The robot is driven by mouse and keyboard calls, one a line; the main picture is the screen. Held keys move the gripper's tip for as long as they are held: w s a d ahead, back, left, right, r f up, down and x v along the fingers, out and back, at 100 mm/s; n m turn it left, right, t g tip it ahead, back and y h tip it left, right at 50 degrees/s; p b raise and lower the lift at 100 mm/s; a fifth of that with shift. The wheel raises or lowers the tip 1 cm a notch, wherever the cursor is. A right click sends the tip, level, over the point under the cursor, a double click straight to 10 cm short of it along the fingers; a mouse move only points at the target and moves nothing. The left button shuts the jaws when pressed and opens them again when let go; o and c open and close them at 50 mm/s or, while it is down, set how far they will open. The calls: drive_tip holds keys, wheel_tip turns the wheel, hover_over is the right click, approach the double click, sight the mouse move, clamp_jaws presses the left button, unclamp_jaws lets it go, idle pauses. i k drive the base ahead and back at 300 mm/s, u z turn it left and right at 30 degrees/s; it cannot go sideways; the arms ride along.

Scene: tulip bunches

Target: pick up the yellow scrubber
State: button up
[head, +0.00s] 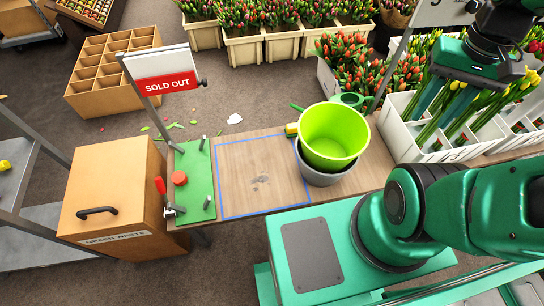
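A small yellow piece (291,128) shows at the left side of the lime-green bucket (352,128); it may be the yellow scrubber, but the bucket hides most of it. The bucket sits in a grey tub (327,180) on the wooden bench. My gripper (445,102) is at the upper right, over the white crates of yellow tulips, well apart from the yellow piece. Its two teal fingers point down and stand apart, with no held object visible between them.
A SOLD OUT sign (165,75) rises behind. Another yellow item (5,165) is on the far-left rack. A green can (350,99) shows behind the bucket.

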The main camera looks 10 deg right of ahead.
sight(291, 130)
drive_tip(key=z, duration=1.95)
drive_tip(key=k, duration=0.45)
drive_tip(key=u, duration=2.05)
drive_tip(key=i, duration=0.5)
drive_tip(key=z, duration=0.1)
